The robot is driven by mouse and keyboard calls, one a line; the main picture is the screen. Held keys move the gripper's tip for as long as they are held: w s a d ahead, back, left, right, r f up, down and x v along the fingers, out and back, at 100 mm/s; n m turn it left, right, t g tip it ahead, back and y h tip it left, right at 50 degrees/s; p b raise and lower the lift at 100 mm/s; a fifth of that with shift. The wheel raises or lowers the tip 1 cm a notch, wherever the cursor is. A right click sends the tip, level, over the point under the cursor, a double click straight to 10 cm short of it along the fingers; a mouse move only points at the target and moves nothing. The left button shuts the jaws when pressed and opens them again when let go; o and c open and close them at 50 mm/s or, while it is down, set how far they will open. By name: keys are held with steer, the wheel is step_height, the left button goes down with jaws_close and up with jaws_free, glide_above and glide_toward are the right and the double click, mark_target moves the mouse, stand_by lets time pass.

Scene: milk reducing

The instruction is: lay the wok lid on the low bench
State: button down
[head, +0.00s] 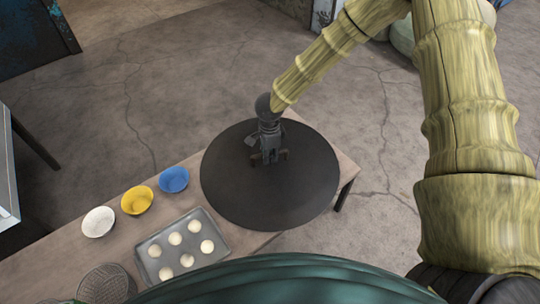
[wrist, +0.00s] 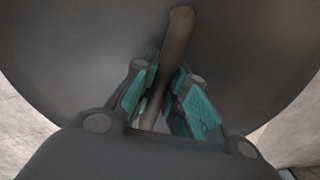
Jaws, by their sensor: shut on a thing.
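The wok lid (head: 235,192) is a large dark round disc over the right end of the low bench (head: 343,175) in the head view. In the wrist view the lid (wrist: 80,60) fills most of the picture, and its brown handle (wrist: 178,35) runs between the fingers. My gripper (head: 268,157) is above the middle of the lid, shut on this handle. The fingers with teal pads (wrist: 160,100) are on both sides of the handle. The lid hides the bench under it, so I cannot tell whether it touches the top.
Left of the lid are a blue bowl (head: 174,180), a yellow bowl (head: 137,200) and a white bowl (head: 98,222). A grey tray (head: 152,257) with several pale round pieces lies close to the lid's lower left. A dark round patterned thing (head: 106,285) is at the bottom.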

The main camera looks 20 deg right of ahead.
steer(key=c, duration=1.4)
jaws_free()
steer(key=shift+c, duration=0.2)
step_height(320, 180, up, 12)
steer(key=p, duration=0.3)
steer(key=shift+p, duration=0.35)
